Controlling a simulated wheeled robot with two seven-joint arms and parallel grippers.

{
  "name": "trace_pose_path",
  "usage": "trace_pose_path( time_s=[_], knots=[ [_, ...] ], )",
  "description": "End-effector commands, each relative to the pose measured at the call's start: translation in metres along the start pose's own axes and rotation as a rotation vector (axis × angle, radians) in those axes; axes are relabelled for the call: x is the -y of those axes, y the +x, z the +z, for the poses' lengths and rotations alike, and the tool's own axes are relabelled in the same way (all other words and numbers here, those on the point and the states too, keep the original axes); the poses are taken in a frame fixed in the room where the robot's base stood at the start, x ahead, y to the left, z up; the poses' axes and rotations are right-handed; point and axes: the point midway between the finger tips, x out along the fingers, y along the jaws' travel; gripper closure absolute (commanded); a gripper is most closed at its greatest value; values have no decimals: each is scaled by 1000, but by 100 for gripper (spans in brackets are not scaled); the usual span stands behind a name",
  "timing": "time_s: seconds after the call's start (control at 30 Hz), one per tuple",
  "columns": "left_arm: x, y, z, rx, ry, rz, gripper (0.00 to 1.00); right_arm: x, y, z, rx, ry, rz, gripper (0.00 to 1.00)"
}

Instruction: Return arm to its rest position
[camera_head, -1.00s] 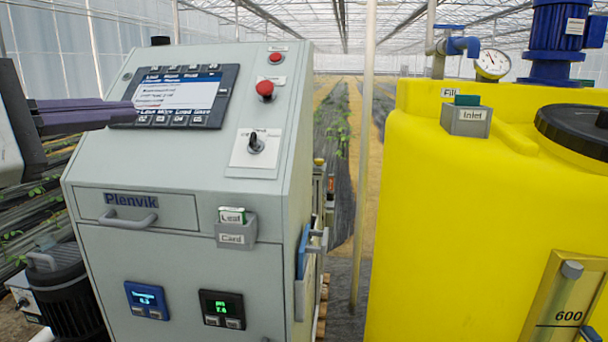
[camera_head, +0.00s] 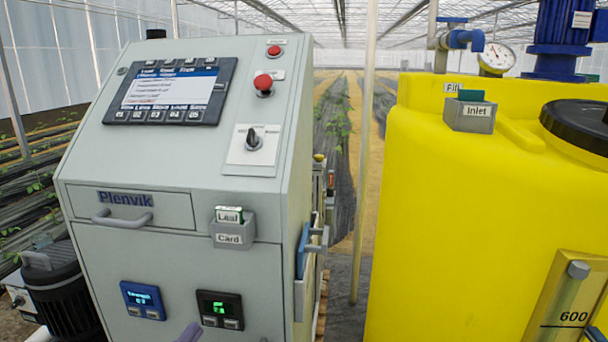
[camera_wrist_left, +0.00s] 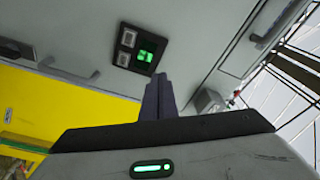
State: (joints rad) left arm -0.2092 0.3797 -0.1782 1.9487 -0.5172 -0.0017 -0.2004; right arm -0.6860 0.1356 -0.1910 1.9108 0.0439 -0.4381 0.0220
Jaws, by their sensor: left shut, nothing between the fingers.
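The fingers overlap the lower edge of that display's panel in the picture; I cannot tell the gap. The rest of my left arm is outside the head view. My right gripper is in neither view.
The cabinet carries a screen (camera_head: 170,92), a red button (camera_head: 263,83), a rotary switch (camera_head: 253,141), a drawer handle (camera_head: 123,218) and a card holder (camera_head: 232,232). A yellow tank (camera_head: 460,220) stands at right. A black motor (camera_head: 62,295) stands at lower left.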

Motion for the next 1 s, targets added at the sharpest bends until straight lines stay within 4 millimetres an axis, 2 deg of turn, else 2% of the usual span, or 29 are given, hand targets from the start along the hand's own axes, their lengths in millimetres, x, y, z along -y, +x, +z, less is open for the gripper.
trace_pose_path(
  time_s=[0.03,0.17,0.2,0.3,0.43,0.5,0.63,1.0],
  knots=[
    [-35,-19,17,91,-139,55,100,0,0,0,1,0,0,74],
    [-115,-72,49,313,-452,172,100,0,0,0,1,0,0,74],
    [-138,-90,54,380,-541,206,100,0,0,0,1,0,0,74],
    [-192,-138,60,540,-740,281,100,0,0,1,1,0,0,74],
    [-242,-189,56,704,-933,351,100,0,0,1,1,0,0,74],
    [-260,-209,52,765,-1003,376,100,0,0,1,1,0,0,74],
    [-276,-229,47,826,-1071,401,100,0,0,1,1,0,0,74],
    [-278,-231,46,834,-1079,404,100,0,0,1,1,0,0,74]
  ],
)
